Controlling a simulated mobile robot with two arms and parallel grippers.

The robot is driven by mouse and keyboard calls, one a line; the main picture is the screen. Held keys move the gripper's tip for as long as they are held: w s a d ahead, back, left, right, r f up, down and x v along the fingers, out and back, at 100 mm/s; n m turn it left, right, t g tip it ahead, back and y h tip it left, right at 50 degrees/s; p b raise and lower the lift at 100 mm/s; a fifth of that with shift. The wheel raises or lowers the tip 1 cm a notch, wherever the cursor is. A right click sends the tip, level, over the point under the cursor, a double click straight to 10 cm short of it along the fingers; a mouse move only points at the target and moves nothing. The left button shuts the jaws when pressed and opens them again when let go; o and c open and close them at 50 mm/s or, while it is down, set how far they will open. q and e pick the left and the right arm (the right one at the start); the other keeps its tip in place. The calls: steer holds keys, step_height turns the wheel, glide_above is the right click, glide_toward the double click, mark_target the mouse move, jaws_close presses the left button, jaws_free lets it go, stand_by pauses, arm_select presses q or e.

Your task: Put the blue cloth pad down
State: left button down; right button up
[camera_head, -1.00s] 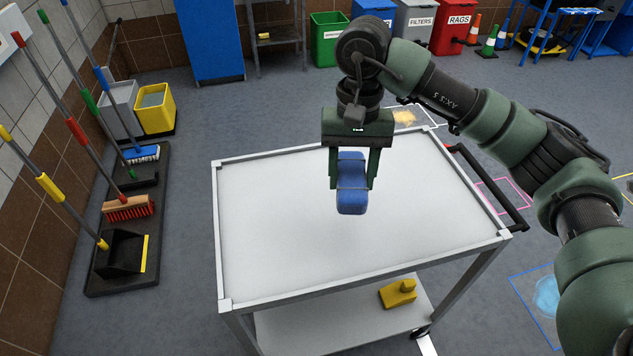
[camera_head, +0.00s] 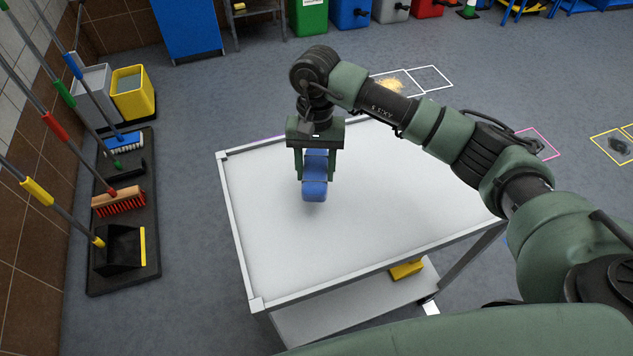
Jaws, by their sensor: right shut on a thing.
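The blue cloth pad (camera_head: 315,187) is a rounded blue block between the fingers of my right gripper (camera_head: 314,172). The gripper points down and is shut on the pad, over the back middle part of the white cart top (camera_head: 370,230). The pad's lower end hangs below the fingertips, and a faint shade shows under it. I cannot tell whether it touches the cart top or is slightly above it. My left gripper is not in view.
The cart top is otherwise bare. A yellow object (camera_head: 406,270) lies on the cart's lower shelf. Brooms and a dustpan (camera_head: 118,250) stand on a black tray at left, with a yellow bucket (camera_head: 133,95) behind. Bins (camera_head: 350,12) line the back.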

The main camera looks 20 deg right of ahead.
step_height(320, 180, down, 3)
steer(key=shift+r, duration=0.15)
step_height(320, 180, down, 3)
steer(key=shift+f+p, duration=0.1)
steer(key=shift+p, duration=0.5)
steer(key=shift+f, duration=0.4)
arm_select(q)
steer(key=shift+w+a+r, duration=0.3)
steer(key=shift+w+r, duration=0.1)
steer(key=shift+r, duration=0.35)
arm_select(e)
steer(key=shift+f, duration=0.1)
steer(key=shift+f, duration=0.1)
steer(key=o, duration=1.3)
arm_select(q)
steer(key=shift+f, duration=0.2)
